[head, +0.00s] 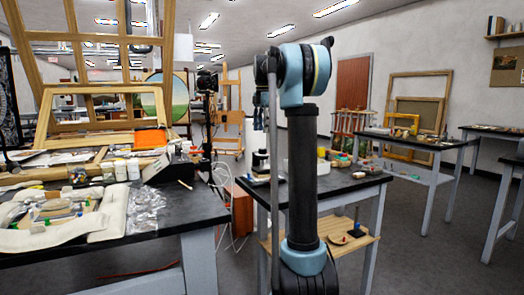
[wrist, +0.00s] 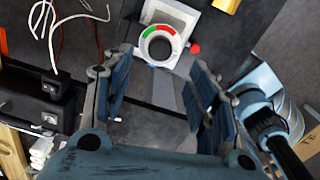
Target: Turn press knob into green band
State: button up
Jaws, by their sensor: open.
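In the wrist view a round knob or dial (wrist: 160,45) sits on a white plate. Its ring carries a red section and a green section (wrist: 148,33) on the upper side, and its centre is dark. A small red ball-like part (wrist: 195,48) is at its right edge. My gripper (wrist: 160,68) is open and empty, with its two fingers spread below the dial in the picture, apart from it. Where the pointer stands is too small to tell. In the head view my arm stands upright in the middle, and its gripper cannot be made out.
A cluttered black-topped table (head: 175,215) stands at the left, with wooden frames behind. Another black-topped table (head: 345,185) stands behind my arm, with a low wooden shelf (head: 375,240). Further tables stand at the right. White cables (wrist: 45,25) and a black case (wrist: 40,105) show in the wrist view.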

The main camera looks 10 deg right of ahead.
aim_at(262, 151)
notch_tip(262, 151, down, 10)
dwell(0.5)
jog(key=c, duration=1.1)
jog(key=shift+o, duration=0.2)
jog(key=shift+a, duration=0.15)
